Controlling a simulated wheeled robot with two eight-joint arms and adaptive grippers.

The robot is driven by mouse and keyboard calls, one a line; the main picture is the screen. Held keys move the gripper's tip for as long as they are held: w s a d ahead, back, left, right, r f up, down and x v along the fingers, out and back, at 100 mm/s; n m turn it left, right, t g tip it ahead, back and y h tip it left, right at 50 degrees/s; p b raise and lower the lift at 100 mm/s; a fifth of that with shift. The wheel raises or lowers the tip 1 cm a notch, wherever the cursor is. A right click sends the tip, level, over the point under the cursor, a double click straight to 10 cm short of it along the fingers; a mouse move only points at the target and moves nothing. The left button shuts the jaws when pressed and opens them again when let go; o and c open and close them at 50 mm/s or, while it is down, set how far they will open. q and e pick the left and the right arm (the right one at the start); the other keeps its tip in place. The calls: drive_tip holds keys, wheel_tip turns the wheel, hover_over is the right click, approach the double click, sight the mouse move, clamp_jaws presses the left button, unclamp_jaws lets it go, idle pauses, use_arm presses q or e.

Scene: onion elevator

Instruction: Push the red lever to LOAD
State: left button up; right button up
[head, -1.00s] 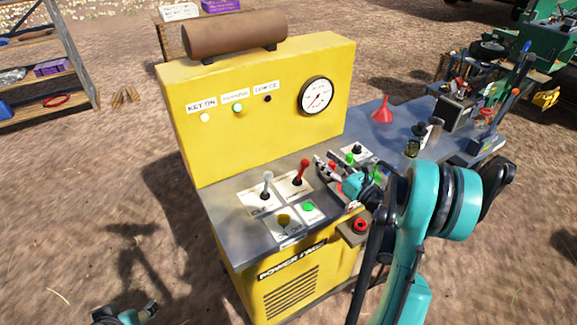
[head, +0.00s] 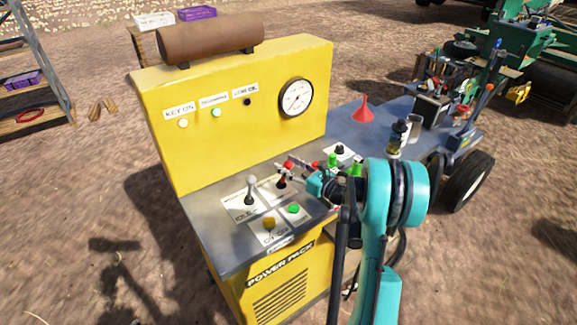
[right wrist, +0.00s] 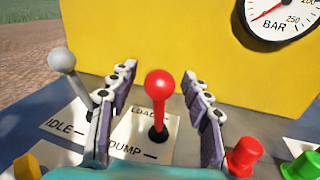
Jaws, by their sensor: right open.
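The red lever (head: 283,182) stands on a white plate (right wrist: 130,128) on the yellow power pack's grey top. In the right wrist view the red-knobbed lever (right wrist: 160,88) looks roughly upright, with a LOAD label behind it and DUMP in front. My right gripper (head: 287,167) is at the lever. In the right wrist view its open fingers (right wrist: 157,76) stand on either side of the knob, with a visible gap on both sides. In the head view the fingers partly cover the lever. My left gripper is out of view.
A grey-knobbed lever (right wrist: 62,60) by the IDLE label stands just left of the left finger. Red (right wrist: 243,155) and green (right wrist: 302,168) knobs sit close on the right. The yellow panel (head: 235,130) with its gauge (head: 296,98) rises behind.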

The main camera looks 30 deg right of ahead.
clamp_jaws()
drive_tip(key=shift+w+r+g+p, duration=0.25)
drive_tip(key=shift+w+g+p, duration=0.05)
drive_tip(key=shift+p, duration=0.25)
drive_tip(key=w+p, duration=0.1)
drive_tip(key=w+g+p, duration=0.2)
drive_tip(key=shift+a+r+m+h, duration=0.2)
drive_tip(key=shift+r+m+h, duration=0.1)
drive_tip(key=shift+r+h, duration=0.1)
drive_tip(key=shift+g, duration=0.6)
drive_tip(key=shift+w+a+f, duration=0.1)
drive_tip(key=shift+w+f, duration=0.1)
drive_tip(key=shift+w, duration=0.7)
drive_tip(key=shift+w+f, duration=0.25)
drive_tip(key=shift+w, duration=0.7)
drive_tip(key=shift+w+a+f, duration=0.1)
drive_tip(key=shift+w+f, duration=0.1)
drive_tip(key=shift+w, duration=0.7)
